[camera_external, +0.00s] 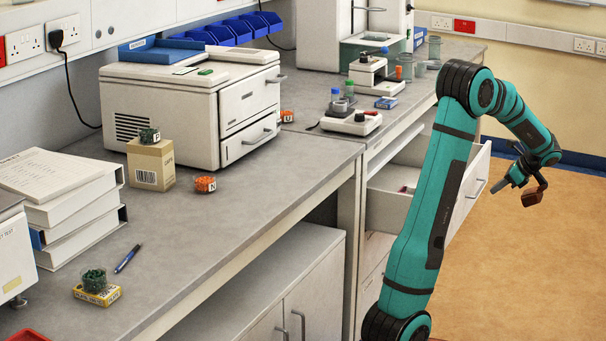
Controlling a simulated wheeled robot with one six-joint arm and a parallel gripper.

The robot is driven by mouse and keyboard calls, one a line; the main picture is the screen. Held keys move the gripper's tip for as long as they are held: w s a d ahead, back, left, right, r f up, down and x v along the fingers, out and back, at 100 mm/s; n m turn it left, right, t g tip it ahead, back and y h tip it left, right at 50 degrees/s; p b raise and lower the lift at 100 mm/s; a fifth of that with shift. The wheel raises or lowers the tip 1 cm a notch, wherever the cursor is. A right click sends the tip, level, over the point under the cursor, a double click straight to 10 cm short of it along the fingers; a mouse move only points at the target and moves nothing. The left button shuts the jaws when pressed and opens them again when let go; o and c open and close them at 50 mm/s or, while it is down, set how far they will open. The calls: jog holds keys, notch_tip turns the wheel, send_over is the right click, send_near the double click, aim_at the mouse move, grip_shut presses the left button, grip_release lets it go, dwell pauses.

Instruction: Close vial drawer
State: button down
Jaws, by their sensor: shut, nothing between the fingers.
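A white drawer (477,183) under the far bench stands pulled out into the aisle. Its front panel has a bar handle and faces right. A few small reddish items show inside near its back; I cannot tell if they are vials. My teal arm crosses in front of part of the drawer. My gripper (522,187) hangs to the right of the drawer front, apart from it. It is shut with nothing held. A small brown piece shows at its end; I cannot tell if it is part of the gripper.
Drawer fronts and cabinet doors (313,292) line the space below the benches. The grey bench top (230,225) carries a white machine (190,105), a cardboard box (151,164) and binders (75,205). The tan floor (530,270) on the right is clear.

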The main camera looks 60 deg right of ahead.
jog(key=w+r+x, duration=0.2)
jog(key=x, duration=1)
jog(key=shift+w+f, duration=0.25)
jog(key=shift+f, duration=0.05)
jog(key=w, duration=2.9)
jog(key=shift+w+r, duration=0.2)
jog(key=shift+w, duration=0.05)
jog(key=shift+s, duration=0.2)
